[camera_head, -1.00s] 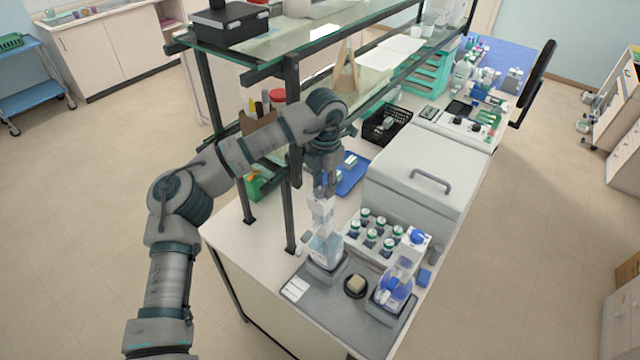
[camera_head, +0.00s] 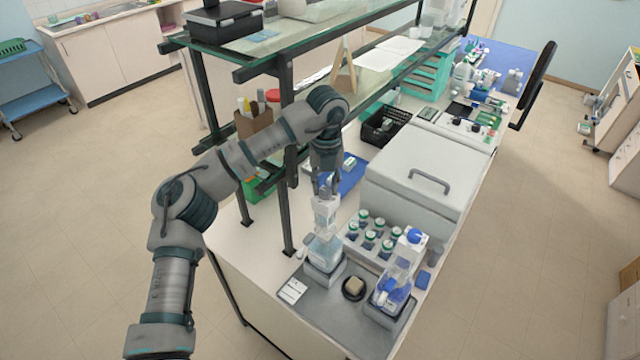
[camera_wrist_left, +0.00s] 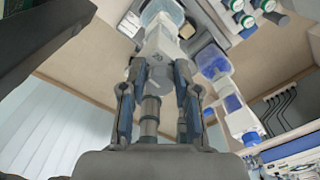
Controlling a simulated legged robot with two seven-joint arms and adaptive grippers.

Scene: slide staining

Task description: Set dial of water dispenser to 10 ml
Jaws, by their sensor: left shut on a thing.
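The water dispenser (camera_head: 324,250) is a bottle of clear liquid with a white head (camera_head: 325,214). It stands upright on a grey base at the near left of the bench. My left gripper (camera_head: 326,188) comes down from above onto the top of the head. In the left wrist view my left gripper (camera_wrist_left: 157,78) has its two fingers on either side of the white dispenser head (camera_wrist_left: 160,46), shut on its upper part. A grey shaft shows between the fingers. The dial's markings and setting cannot be read. My right gripper is in no view.
A second dispenser with blue liquid (camera_head: 392,290) stands to the right. A small round dish (camera_head: 354,288) lies between them. A rack of several capped bottles (camera_head: 372,236) and a white lidded box (camera_head: 415,180) stand behind. Shelf posts (camera_head: 288,200) rise close left of the gripper.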

